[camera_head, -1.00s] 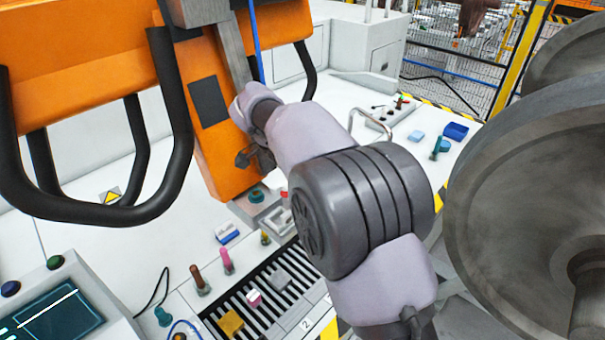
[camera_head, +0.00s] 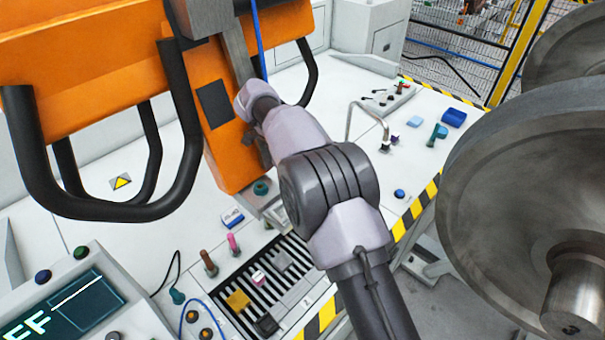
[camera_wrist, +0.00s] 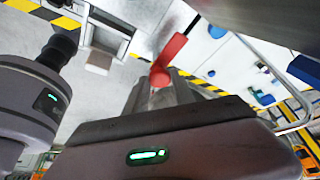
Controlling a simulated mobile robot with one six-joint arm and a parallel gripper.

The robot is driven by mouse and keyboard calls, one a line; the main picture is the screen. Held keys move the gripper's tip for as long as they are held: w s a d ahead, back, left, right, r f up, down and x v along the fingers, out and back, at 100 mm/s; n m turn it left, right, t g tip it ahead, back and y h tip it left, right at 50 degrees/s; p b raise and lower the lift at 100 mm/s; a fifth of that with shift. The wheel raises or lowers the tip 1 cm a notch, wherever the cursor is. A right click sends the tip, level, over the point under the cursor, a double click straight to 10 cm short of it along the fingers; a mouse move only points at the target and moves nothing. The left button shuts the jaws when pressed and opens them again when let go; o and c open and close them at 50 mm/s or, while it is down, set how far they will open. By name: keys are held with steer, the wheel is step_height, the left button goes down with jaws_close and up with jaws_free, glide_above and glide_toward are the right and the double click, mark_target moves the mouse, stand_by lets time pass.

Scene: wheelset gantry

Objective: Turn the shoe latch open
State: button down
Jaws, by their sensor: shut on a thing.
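The shoe latch, a red lever (camera_wrist: 171,52), shows in the wrist view. Its lower end sits at the fingertips of my gripper (camera_wrist: 158,88), and its upper arm slants up and to the right. My gripper is shut on the latch. In the head view the latch and my fingertips are hidden behind my arm and the orange housing (camera_head: 228,150). How far the latch is turned cannot be told.
Large steel wheels (camera_head: 510,190) stand close on the right of my arm. Black hoop handles (camera_head: 185,150) hang from the orange housing on the left. A slotted tray (camera_head: 275,285) with small parts and a console (camera_head: 75,305) lie below. The white bench top (camera_head: 375,95) has bare patches.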

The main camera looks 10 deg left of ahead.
stand_by(0.4)
steer(key=c, duration=1.1)
jaws_free()
steer(key=shift+o, duration=0.2)
steer(key=p+v, duration=1.3)
steer(key=v, duration=0.4)
steer(key=shift+a+r, duration=0.2)
steer(key=shift+s, duration=0.1)
